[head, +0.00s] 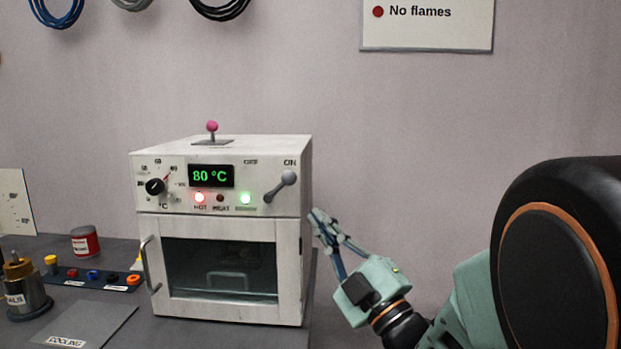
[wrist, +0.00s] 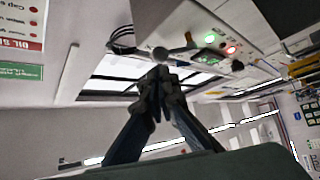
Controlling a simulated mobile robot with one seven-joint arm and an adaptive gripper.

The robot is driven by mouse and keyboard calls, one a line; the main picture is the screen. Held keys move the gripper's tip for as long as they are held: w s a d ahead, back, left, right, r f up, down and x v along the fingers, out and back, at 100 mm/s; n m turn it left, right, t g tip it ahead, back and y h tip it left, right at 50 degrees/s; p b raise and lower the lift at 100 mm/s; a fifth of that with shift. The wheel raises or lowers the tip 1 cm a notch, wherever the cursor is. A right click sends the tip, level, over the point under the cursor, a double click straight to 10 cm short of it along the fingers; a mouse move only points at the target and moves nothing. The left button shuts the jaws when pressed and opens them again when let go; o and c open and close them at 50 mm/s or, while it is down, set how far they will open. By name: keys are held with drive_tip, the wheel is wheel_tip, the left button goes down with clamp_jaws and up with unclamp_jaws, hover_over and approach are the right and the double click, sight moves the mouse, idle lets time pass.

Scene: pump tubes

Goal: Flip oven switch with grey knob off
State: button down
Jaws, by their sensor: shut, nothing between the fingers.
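The white oven (head: 220,147) stands on the bench in the head view. Its switch with the grey knob (head: 289,178) is on the upper right of the front panel, and the lever tilts up and right toward the ON label. In the wrist view the grey knob (wrist: 160,53) appears just beyond my fingertips. My gripper (head: 318,215) is shut and empty, just right of the oven and a little below the knob; it also shows in the wrist view (wrist: 159,78). I see no clear contact between fingers and knob.
The display (head: 211,176) reads 80 °C; a red and a green light are lit. A dial (head: 155,186) is at the panel's left, and a pink-knobbed lever (head: 212,127) stands on top. A door handle (head: 150,264) sticks out. A red can (head: 85,241) stands left.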

sight(293, 182)
drive_tip(key=p+x, duration=0.3)
drive_tip(key=x, duration=0.2)
drive_tip(key=shift+w+a+r, duration=0.15)
drive_tip(key=shift+a+r, duration=0.05)
drive_tip(key=shift+r, duration=0.15)
drive_tip(key=shift+p+x, duration=0.9)
drive_tip(key=shift+x, duration=0.1)
drive_tip(key=shift+w, duration=0.1)
drive_tip(key=shift+r, duration=0.1)
drive_tip(key=shift+n+g, duration=0.4)
